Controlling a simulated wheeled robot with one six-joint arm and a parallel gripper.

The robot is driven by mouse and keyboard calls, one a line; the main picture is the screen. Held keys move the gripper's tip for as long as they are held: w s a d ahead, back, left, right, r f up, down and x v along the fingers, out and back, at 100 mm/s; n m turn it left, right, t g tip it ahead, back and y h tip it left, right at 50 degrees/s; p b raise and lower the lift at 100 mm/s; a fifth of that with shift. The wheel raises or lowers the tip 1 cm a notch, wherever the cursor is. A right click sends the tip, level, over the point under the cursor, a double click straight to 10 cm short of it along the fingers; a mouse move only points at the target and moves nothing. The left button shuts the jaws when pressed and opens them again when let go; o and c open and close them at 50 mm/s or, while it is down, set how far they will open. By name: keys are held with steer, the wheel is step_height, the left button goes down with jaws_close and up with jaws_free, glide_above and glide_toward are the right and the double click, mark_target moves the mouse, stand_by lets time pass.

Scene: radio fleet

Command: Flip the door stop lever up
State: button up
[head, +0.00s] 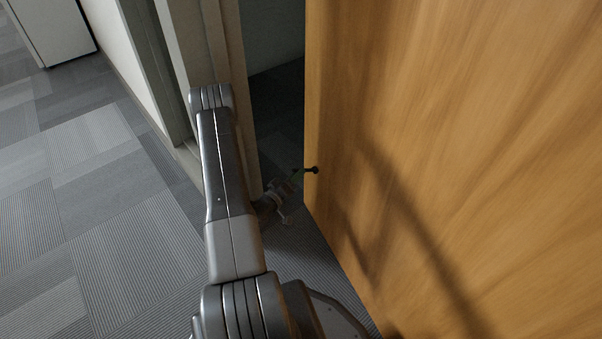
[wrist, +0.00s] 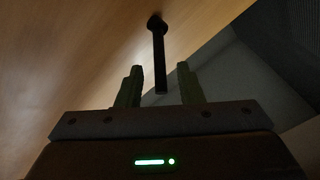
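The wooden door (head: 440,130) stands open and fills the right of the head view. The door stop lever (head: 309,170) is a small black rod with a round pivot low on the door, pointing left past the door's edge. In the wrist view the lever (wrist: 158,50) runs from its pivot on the door down toward my gripper (wrist: 159,88). My gripper's two fingers are apart, with the lever's free end between them and a gap visible on each side. In the head view my gripper (head: 288,187) is small and dark beside the lever's free end, partly in shadow.
Carpet tiles (head: 90,220) cover clear floor at left. A white cabinet (head: 55,30) stands at the far upper left.

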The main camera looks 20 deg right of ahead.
steer(key=shift+b+x, duration=0.3)
steer(key=shift+x, duration=1.5)
jaws_close()
